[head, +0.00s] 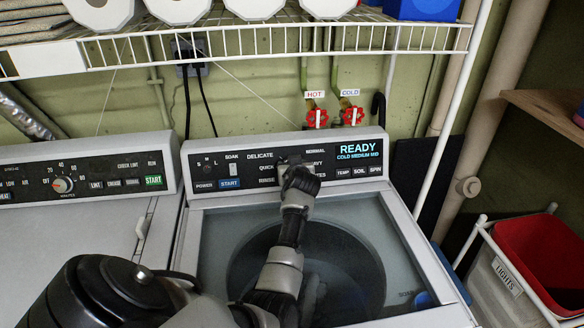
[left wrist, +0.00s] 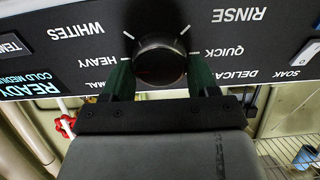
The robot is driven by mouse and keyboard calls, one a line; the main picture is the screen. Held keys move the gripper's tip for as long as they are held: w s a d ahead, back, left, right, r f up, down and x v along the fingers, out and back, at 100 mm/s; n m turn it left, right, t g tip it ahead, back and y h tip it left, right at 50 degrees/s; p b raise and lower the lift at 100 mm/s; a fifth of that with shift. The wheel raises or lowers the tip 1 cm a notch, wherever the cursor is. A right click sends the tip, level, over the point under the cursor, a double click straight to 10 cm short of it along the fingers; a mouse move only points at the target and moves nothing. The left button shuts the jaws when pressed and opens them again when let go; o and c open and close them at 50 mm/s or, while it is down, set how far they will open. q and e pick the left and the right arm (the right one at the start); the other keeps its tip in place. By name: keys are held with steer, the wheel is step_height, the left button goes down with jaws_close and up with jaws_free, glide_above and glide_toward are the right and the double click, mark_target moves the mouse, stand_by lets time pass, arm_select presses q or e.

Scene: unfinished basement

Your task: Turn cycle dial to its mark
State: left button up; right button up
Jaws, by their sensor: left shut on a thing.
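The cycle dial (left wrist: 160,62) is a round dark knob on the washer's black control panel (head: 230,157). In the left wrist view, which is upside down, white ticks and the words RINSE, QUICK, DELICATE, HEAVY and WHITES surround it. My left gripper (left wrist: 160,76) has one green-padded finger on each side of the dial and is shut on it. In the head view my left gripper (head: 296,172) covers most of the dial. The dial's pointer cannot be made out clearly. The display (head: 357,149) reads READY, COLD MEDIUM MID. My right gripper is not in view.
The washer's glass lid (head: 225,240) is closed below the panel. A second machine with its own red-marked dial (head: 63,185) stands at left. A wire shelf (head: 250,43) hangs above, with red HOT and COLD valves (head: 317,117) below it. A hamper (head: 515,275) stands at right.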

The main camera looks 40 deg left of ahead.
arm_select(q)
steer(key=shift+c, duration=1.1)
steer(key=shift+m, duration=0.4)
steer(key=m+p, duration=0.2)
steer(key=m, duration=0.2)
steer(key=shift+r+m, duration=0.1)
steer(key=shift+m, duration=0.2)
steer(key=shift+w+m+p, duration=0.1)
steer(key=shift+m+p, duration=0.85)
steer(key=shift+m, duration=0.85)
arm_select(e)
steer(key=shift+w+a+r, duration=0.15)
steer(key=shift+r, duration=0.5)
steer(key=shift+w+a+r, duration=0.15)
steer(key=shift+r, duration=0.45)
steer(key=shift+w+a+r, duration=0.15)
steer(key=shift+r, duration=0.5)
